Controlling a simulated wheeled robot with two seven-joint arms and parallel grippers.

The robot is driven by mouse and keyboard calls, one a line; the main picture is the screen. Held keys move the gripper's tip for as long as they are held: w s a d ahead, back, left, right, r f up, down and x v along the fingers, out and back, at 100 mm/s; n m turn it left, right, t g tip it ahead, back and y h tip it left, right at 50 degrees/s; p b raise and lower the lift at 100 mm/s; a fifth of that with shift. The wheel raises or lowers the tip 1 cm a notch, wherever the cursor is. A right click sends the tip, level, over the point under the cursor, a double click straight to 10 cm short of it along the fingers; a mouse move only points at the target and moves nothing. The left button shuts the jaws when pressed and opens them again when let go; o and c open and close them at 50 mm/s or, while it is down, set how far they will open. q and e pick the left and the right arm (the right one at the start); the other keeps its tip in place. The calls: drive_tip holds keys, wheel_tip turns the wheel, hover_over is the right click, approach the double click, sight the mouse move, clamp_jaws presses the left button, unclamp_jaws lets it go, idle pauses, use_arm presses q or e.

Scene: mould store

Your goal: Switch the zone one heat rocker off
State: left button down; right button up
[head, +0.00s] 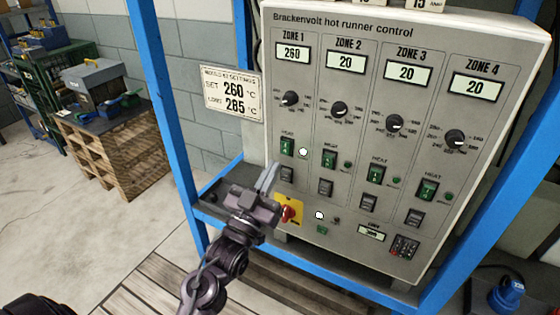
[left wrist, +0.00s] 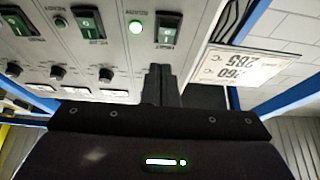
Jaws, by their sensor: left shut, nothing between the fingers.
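The zone one heat rocker (head: 287,146) is a green switch under the zone 1 dial (head: 290,98) on the grey control panel. The lamp beside it (head: 303,152) is lit bright; the zone 1 display (head: 291,52) reads 260. My left gripper (head: 269,177) is shut and empty, its fingertips just below and left of that rocker in the head view; I cannot tell whether they touch the panel. My right gripper is out of view.
Other heat rockers (head: 330,158) stand to the right; their displays read 20. A second switch (head: 287,174) sits below the zone 1 rocker. A red-and-yellow main switch (head: 289,213) is near my left wrist. A blue frame post (head: 165,110) and a settings sign (head: 231,93) stand left.

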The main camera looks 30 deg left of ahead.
sight(287, 155)
use_arm(q)
drive_tip(key=shift+w+d+f, duration=0.1)
drive_tip(key=shift+w+f, duration=0.15)
drive_tip(key=shift+w, duration=0.85)
drive_tip(key=shift+w+f, duration=0.25)
drive_tip(key=shift+w, duration=0.8)
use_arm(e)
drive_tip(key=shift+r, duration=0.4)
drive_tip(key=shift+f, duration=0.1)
use_arm(q)
drive_tip(key=shift+f, duration=0.2)
drive_tip(key=f+t+b, duration=0.1)
drive_tip(key=b, duration=0.2)
drive_tip(key=shift+w, duration=0.4)
drive_tip(key=shift+w+r, duration=0.2)
drive_tip(key=shift+r, duration=0.15)
drive_tip(key=shift+s, duration=0.1)
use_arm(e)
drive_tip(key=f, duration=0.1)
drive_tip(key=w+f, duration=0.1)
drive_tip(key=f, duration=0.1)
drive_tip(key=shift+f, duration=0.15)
use_arm(q)
drive_tip(key=shift+r, duration=0.1)
